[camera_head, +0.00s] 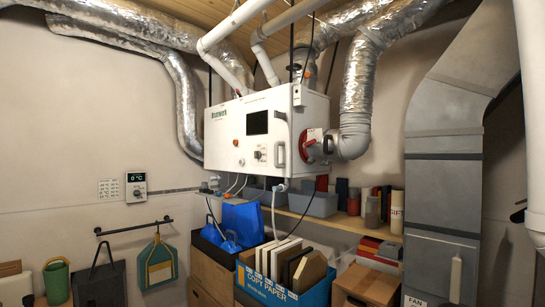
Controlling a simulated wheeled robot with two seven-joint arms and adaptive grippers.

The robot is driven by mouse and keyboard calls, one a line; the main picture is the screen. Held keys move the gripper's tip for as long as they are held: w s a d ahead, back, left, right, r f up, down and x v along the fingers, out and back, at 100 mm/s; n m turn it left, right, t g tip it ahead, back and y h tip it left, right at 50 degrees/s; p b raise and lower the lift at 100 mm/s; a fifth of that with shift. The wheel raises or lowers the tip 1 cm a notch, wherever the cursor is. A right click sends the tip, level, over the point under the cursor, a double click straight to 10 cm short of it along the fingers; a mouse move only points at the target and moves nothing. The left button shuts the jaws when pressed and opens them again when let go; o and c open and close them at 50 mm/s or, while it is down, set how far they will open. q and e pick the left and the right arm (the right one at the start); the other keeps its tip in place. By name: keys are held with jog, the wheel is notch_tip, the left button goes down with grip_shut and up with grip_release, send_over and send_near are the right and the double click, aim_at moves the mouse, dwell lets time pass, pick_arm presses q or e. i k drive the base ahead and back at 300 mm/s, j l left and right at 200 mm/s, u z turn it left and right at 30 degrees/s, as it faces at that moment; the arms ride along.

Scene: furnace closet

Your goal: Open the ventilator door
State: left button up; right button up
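The ventilator (245,130) is a white box mounted high on the back wall, in the middle of the head view. Its front has a dark screen (257,122), a small dial (258,155) and a red button (236,143). A grey upright handle (280,153) sits near the right edge of the front. The front looks closed. A red round part (308,145) is on its right side, by a grey pipe elbow. Neither gripper can be made out, and nothing is seen touching the ventilator.
A shelf (340,222) with bins and jars runs below the ventilator. A blue copy paper box (285,290) and a blue container (243,222) stand under it. Silver ducts (360,80) and white pipes hang above. A large grey duct (443,170) stands at right.

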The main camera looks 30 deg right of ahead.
aim_at(250, 120)
jog(key=i+z, duration=0.3)
jog(key=i+j+z, duration=0.1)
jog(key=i+z, duration=0.45)
jog(key=z, duration=0.15)
jog(key=i+j+z, duration=0.1)
jog(key=z, duration=0.3)
jog(key=i+j+z, duration=0.2)
jog(key=i+z, duration=0.2)
jog(key=k, duration=0.05)
